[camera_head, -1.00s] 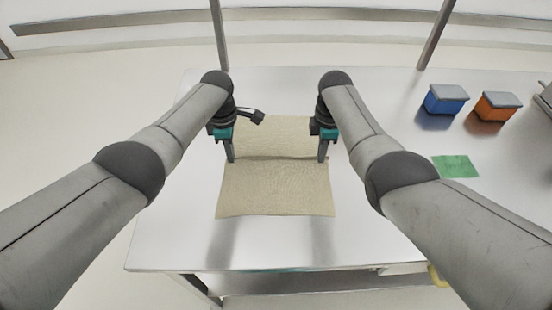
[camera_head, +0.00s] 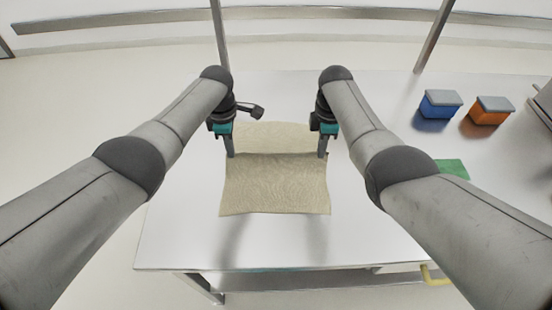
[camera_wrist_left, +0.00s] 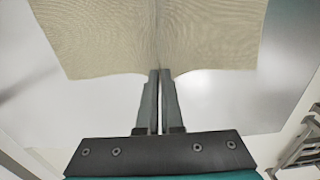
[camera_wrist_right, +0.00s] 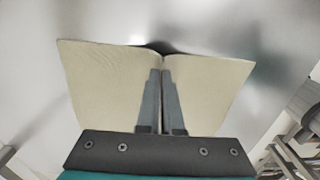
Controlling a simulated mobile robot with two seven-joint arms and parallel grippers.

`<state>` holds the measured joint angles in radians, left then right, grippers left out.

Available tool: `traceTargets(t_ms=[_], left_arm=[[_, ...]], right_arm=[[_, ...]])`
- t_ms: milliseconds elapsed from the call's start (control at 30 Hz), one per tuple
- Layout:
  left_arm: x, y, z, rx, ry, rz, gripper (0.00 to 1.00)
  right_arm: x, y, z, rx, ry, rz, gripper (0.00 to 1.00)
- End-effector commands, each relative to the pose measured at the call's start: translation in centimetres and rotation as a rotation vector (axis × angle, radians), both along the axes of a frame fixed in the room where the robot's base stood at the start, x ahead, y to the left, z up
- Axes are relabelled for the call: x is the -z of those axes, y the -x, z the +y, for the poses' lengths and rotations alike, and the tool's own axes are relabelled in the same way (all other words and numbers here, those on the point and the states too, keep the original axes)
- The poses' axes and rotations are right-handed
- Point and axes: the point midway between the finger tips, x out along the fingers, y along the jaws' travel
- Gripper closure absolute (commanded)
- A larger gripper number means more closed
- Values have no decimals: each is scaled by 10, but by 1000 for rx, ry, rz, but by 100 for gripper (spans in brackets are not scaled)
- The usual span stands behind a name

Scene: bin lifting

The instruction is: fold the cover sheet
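The beige cover sheet (camera_head: 275,185) lies on the metal table, with a crease or raised ridge running across it between my grippers. Its far part (camera_head: 272,136) shows beyond the ridge, and its near part reaches toward the table's front. My left gripper (camera_head: 230,154) is shut on the sheet at the left end of the ridge. My right gripper (camera_head: 322,155) is shut on it at the right end. In the left wrist view the sheet (camera_wrist_left: 100,35) bends at the fingertips. In the right wrist view it (camera_wrist_right: 100,85) spreads to both sides of the fingers.
A blue box (camera_head: 440,104) and an orange box (camera_head: 490,111) with grey lids stand at the back right. A green square (camera_head: 453,167) lies nearer, partly behind my right arm. The table (camera_head: 180,235) is bare left of and in front of the sheet.

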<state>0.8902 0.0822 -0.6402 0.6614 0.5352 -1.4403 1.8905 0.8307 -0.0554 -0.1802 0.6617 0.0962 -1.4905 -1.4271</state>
Motion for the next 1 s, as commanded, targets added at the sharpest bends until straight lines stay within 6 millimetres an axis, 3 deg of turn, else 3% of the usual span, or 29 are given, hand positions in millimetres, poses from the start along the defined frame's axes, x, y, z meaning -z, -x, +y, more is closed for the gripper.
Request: traceTargets(t_ms=[567, 1000], left_arm=[[-8, 0, 0, 0, 0, 0, 100], [-53, 0, -1, 0, 1, 0, 100]], right_arm=[[-8, 0, 0, 0, 0, 0, 100], [-53, 0, 0, 0, 0, -1, 100]])
